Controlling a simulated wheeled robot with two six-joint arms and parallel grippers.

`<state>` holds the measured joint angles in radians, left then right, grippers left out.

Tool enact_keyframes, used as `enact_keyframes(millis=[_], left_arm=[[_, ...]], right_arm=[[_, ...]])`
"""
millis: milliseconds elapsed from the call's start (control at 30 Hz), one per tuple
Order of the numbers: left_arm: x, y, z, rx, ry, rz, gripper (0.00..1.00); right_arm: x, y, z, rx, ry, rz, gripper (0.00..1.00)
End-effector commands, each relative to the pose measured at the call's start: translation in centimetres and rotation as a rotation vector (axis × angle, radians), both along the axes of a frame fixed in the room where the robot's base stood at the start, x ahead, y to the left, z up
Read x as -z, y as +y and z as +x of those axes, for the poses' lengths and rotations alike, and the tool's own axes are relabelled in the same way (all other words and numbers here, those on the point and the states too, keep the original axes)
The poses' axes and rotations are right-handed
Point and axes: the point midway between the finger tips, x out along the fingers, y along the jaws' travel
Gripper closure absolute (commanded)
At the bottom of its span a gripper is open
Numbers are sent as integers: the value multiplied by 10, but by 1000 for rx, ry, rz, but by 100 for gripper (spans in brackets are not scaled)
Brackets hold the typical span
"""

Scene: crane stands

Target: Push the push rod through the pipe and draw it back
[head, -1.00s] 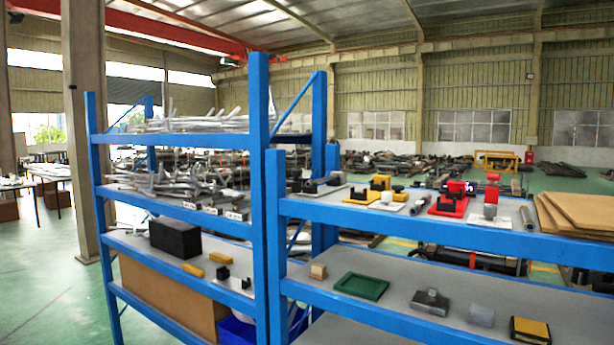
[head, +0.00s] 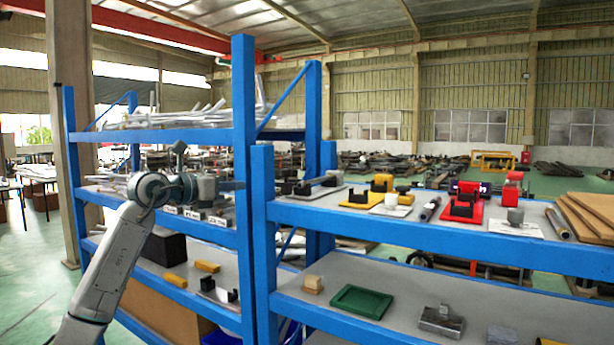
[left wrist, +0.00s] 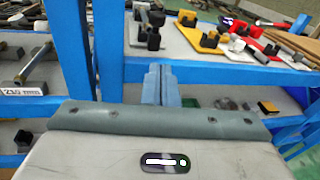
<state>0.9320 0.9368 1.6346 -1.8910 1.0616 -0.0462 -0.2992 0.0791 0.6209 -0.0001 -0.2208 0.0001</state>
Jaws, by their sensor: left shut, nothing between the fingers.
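My left gripper (head: 234,186) is in front of the blue rack upright, left of the upper right shelf, its fingers shut and empty. In the left wrist view its shut fingers (left wrist: 161,85) point toward that shelf's front edge. A dark, short rod (head: 430,208) lies on the upper shelf between a white card and a red stand (head: 466,207). A grey pipe-like cylinder (head: 559,225) lies at the right, beside brown boards. I cannot tell for sure which is the push rod and which the pipe. My right gripper is not in view.
The blue rack's shelf edge (head: 420,236) and upright (head: 263,235) are close to my left arm. Black stands (head: 296,186), a yellow stand (head: 381,183) and brown boards (head: 588,215) fill the upper shelf. A green tray (head: 361,299) sits on the shelf below.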

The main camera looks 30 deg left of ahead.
Motion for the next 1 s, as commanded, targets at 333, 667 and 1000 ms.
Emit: enact_keyframes(millis=[333,667,1000], left_arm=[[-27,4,2,-57,-22,85,100],[-24,-12,68,-56,-22,82,100],[-16,-23,113,-57,-22,85,100]], right_arm=[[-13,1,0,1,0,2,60],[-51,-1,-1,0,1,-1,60],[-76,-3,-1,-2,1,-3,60]])
